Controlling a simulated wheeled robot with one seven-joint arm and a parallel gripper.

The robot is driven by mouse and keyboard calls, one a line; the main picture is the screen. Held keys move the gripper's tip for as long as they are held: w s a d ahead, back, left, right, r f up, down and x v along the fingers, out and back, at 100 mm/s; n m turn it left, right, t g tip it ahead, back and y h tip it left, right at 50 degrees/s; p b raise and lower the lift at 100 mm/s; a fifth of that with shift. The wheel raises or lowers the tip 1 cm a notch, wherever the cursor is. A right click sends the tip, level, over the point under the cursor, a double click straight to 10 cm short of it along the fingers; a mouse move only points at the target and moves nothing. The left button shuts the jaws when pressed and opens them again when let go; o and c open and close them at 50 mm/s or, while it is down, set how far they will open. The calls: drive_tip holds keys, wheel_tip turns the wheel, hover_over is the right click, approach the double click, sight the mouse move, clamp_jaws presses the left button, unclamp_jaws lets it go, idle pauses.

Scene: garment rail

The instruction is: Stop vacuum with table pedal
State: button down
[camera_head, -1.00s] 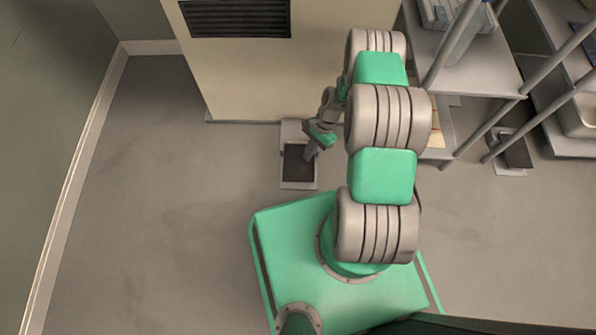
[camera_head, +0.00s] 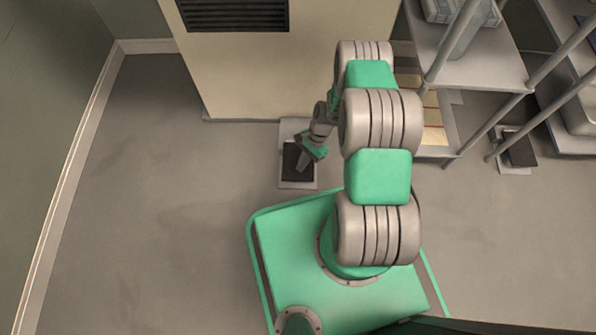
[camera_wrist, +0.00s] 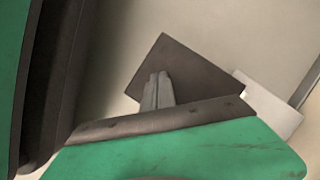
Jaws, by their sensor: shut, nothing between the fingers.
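A floor pedal with a dark plate (camera_head: 292,160) on a light grey base (camera_head: 298,184) lies on the floor in front of the cream cabinet. In the wrist view the dark plate (camera_wrist: 200,75) and part of the pale base (camera_wrist: 268,106) show beyond my fingers. My gripper (camera_head: 302,168) points down over the dark plate in the head view. Its fingers (camera_wrist: 158,84) are together and empty, and they overlap the plate in the wrist view. I cannot tell whether the fingertips touch the plate.
The cream cabinet (camera_head: 290,75) with a dark vent (camera_head: 235,14) stands behind the pedal. A second pedal (camera_head: 518,150) lies on the floor at the right, by the metal shelving (camera_head: 480,70). Open floor (camera_head: 160,200) lies to the left.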

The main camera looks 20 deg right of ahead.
wheel_tip(320, 180, down, 4)
drive_tip(key=b, duration=0.2)
drive_tip(key=shift+r+b, duration=0.2)
drive_tip(key=shift+b, duration=0.15)
drive_tip(key=shift+r+p, duration=0.3)
drive_tip(key=shift+w+d+r+b, duration=0.25)
drive_tip(key=shift+w+d, duration=0.1)
drive_tip(key=shift+d, duration=0.4)
drive_tip(key=shift+w+d+r+b, duration=0.25)
drive_tip(key=shift+w+d, duration=0.1)
drive_tip(key=shift+d, duration=0.35)
drive_tip(key=shift+w+r, duration=0.1)
drive_tip(key=shift+w+d+r+p, duration=0.1)
drive_tip(key=shift+d+r+p, duration=0.05)
drive_tip(key=shift+r+p, duration=0.15)
drive_tip(key=p+v, duration=0.1)
drive_tip(key=v, duration=0.2)
drive_tip(key=p+v, duration=0.2)
drive_tip(key=v, duration=0.2)
drive_tip(key=shift+s, duration=0.2)
